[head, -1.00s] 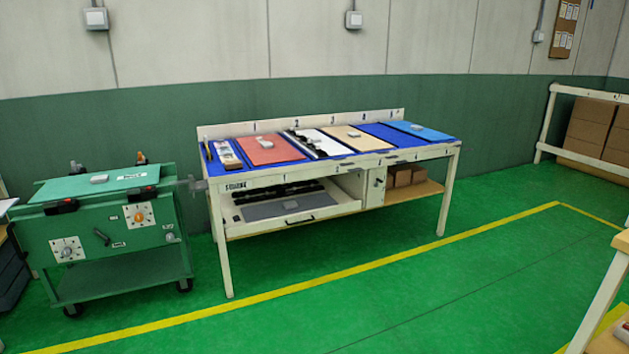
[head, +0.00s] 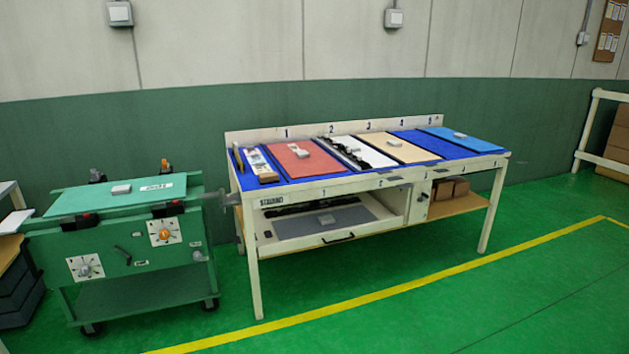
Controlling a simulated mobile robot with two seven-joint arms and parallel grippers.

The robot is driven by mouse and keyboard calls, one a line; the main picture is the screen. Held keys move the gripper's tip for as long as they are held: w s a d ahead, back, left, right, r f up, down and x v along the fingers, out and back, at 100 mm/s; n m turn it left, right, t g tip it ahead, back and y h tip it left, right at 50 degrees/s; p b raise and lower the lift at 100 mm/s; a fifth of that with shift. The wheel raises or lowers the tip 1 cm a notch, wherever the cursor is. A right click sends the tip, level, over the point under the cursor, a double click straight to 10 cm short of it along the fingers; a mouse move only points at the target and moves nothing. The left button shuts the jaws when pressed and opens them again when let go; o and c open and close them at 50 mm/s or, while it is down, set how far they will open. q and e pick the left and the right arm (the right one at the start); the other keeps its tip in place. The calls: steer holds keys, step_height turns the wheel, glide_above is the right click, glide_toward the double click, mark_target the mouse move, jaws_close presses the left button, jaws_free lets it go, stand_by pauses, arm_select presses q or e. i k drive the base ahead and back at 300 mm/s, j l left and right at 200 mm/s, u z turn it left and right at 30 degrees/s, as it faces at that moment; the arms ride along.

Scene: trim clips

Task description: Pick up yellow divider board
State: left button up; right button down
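The only yellowish board is a pale tan-yellow flat board (head: 408,150) on the workbench top, below the numbers 3 and 4. It lies flat between a white board (head: 352,143) with dark strips and a bare stretch of blue surface. A small light block (head: 393,142) rests on it. Neither of my grippers is in view.
The white workbench (head: 250,255) also carries a red board (head: 290,165) and a light blue board (head: 475,143). Its open drawer holds a grey board (head: 318,223). A green cart (head: 125,250) stands to the left. Green floor (head: 400,320) in front is clear.

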mark_target(237, 152)
steer(key=i+j+u, duration=0.15)
steer(key=i+j, duration=0.55)
steer(key=i+j+u, duration=0.2)
steer(key=i+j, duration=0.5)
steer(key=i+j+z, duration=0.1)
steer(key=z, duration=0.85)
steer(key=i+j+z, duration=0.1)
steer(key=j+z, duration=0.25)
steer(key=i+j+z, duration=0.1)
steer(key=j+z, duration=0.5)
steer(key=j, duration=0.55)
